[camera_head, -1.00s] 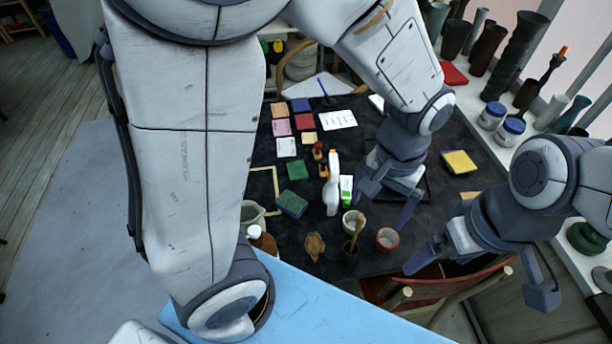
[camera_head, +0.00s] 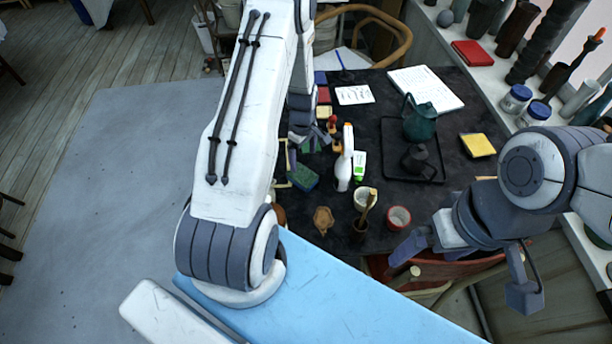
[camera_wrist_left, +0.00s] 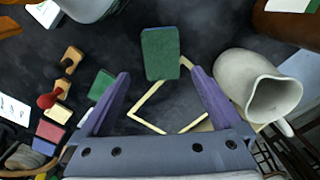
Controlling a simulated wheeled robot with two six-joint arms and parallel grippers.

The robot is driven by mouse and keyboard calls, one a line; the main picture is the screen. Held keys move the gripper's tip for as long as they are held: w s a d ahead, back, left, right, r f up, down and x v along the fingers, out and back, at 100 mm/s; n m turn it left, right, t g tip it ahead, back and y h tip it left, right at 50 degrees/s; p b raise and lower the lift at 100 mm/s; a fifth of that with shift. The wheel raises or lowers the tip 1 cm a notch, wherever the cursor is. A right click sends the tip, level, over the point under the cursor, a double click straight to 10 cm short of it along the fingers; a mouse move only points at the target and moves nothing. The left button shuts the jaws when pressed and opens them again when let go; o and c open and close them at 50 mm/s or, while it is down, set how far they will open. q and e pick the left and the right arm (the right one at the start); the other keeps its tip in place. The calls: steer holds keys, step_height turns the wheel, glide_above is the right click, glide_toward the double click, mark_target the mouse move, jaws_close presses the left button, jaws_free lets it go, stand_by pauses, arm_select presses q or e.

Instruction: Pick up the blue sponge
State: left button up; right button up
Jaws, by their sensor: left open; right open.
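The blue sponge (camera_head: 303,178) has a green face and lies on the dark table, left of the white spray bottle (camera_head: 344,165). In the left wrist view the sponge (camera_wrist_left: 160,53) lies ahead, its green face up and a blue side edge showing. My left gripper (camera_wrist_left: 157,76) is open, with the sponge's near end between or just beyond its fingertips. I cannot tell whether it touches. In the head view my left gripper (camera_head: 304,144) is above the table by the sponge, partly hidden by my arm. My right gripper (camera_head: 465,272) is open and empty near the table's front edge.
A cream jug (camera_wrist_left: 272,92) stands close right of my left gripper. A light wooden frame (camera_wrist_left: 150,108) lies below it. Cups (camera_head: 398,217), a tool pot and a dark tray (camera_head: 437,132) with a teal pitcher (camera_head: 419,120) stand to the right. A chair (camera_head: 440,272) is at the front.

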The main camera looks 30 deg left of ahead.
mark_target(302, 175)
arm_select(q)
step_height(302, 175, down, 4)
steer(key=shift+r+p, duration=0.2)
steer(key=shift+p, duration=0.2)
step_height(302, 175, down, 5)
steer(key=shift+s+a+r+p, duration=0.15)
steer(key=shift+r+p, duration=0.05)
steer(key=shift+p, duration=0.95)
steer(key=shift+f, duration=0.3)
steer(key=shift+c, duration=0.3)
steer(key=c, duration=1.2)
steer(key=shift+r, duration=0.15)
